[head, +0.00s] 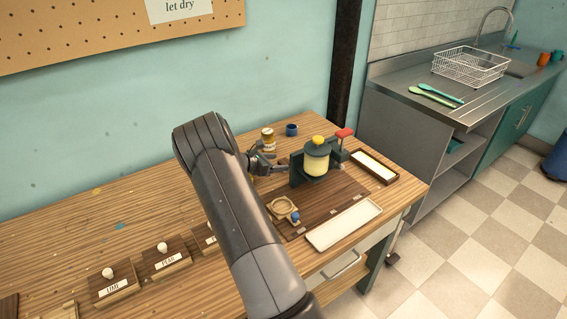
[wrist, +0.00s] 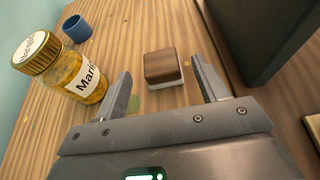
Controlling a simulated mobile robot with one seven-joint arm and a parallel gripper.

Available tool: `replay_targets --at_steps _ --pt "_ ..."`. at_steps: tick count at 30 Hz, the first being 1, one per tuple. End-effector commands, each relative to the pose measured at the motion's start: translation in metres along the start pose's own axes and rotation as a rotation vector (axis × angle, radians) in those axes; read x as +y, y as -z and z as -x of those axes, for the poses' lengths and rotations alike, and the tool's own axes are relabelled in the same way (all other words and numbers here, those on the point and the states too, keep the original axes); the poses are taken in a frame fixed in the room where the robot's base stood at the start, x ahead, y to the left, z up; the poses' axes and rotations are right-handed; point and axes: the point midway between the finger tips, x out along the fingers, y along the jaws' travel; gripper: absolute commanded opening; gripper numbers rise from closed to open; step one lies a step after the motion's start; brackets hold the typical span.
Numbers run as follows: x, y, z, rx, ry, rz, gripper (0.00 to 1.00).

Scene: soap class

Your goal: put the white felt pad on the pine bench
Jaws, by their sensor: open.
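A small block with a brown wooden top and a white lower layer, which looks like the white felt pad (wrist: 164,68), shows in the wrist view. It appears to rest on the striped wood of the pine bench (wrist: 130,25). My gripper (wrist: 161,72) is open, with one finger on each side of the block and a gap to both. In the head view my gripper (head: 263,160) is low over the back of the bench (head: 140,205), and I cannot make out the block there.
A yellow jar (wrist: 72,75) stands close to the left finger, with a blue cup (wrist: 77,28) behind it. A dark upright fixture (wrist: 265,35) rises at the right.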

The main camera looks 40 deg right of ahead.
Motion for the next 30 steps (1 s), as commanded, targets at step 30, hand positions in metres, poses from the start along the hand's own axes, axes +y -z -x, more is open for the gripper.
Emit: replay_targets --at_steps 30 --pt "-0.096 -0.083 0.172 0.376 0.123 -0.569 0.66"
